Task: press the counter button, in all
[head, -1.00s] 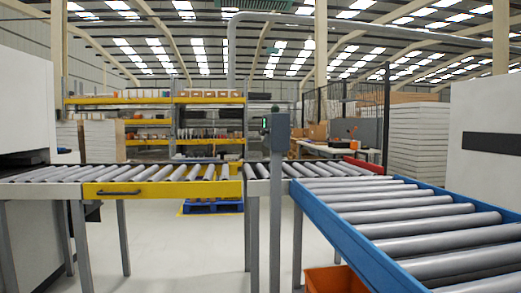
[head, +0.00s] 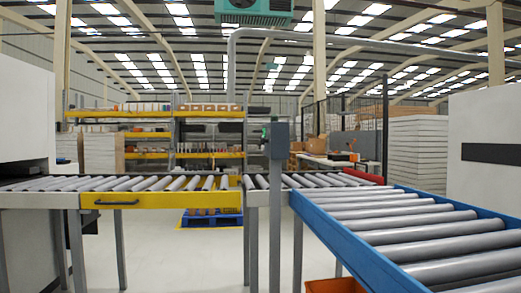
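A grey post (head: 276,220) stands at the middle of the head view, in front of the conveyors' meeting point. My gripper is not in view.
A roller conveyor with a yellow-sided section (head: 160,198) runs across from the left. A blue-sided roller conveyor (head: 350,247) comes forward on the right. White machines (head: 22,110) stand at both sides. An orange bin (head: 335,285) is low under the blue conveyor.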

